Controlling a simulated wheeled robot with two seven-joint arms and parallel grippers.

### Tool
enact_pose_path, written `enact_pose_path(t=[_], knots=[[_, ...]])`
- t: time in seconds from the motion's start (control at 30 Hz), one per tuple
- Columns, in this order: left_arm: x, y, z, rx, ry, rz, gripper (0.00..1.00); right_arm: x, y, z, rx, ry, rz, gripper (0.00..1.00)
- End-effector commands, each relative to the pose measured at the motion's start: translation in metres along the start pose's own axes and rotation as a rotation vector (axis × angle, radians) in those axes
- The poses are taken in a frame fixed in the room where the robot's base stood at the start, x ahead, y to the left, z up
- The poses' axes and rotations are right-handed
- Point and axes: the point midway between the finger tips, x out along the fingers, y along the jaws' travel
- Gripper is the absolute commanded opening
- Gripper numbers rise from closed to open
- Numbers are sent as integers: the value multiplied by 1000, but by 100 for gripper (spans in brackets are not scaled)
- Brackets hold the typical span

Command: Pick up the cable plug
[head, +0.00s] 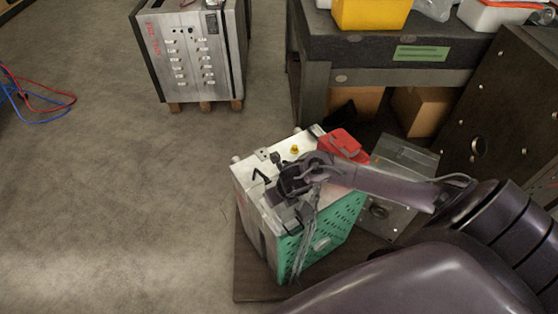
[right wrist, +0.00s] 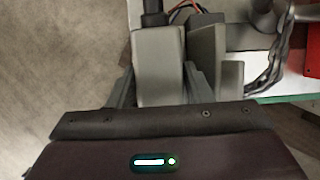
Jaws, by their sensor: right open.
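In the right wrist view a grey cable plug (right wrist: 158,65) with a dark cable end at its top lies between the two dark fingers of my right gripper (right wrist: 161,82). The fingers are apart, one on each side of it; I cannot tell whether they touch it. Another grey plug (right wrist: 207,62) stands just to the right. In the head view my right gripper (head: 292,187) is over the near part of the mould base (head: 318,242), a metal box with a green perforated side. The gripper and wrist hide much of the plugs there. My left gripper is not in view.
Dark cables (head: 304,240) hang down the green side. A red object (head: 345,143) is at the box's far right corner, with a grey box (head: 405,160) beside it. A dark workbench (head: 390,48) stands behind.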

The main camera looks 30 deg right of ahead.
Motion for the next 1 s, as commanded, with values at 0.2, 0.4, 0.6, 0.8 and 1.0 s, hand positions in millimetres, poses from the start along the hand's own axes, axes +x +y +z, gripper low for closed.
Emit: enact_pose_path(t=[0.2,0.4,0.6,0.8,1.0], knots=[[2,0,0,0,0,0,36,2,0,0,-1,-1,0,45],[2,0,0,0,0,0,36,1,0,0,0,-1,0,44],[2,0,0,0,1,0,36,1,0,0,0,-1,0,18],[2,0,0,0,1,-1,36,1,0,1,1,-3,0,3],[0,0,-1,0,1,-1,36,0,0,1,1,-3,0,3]])
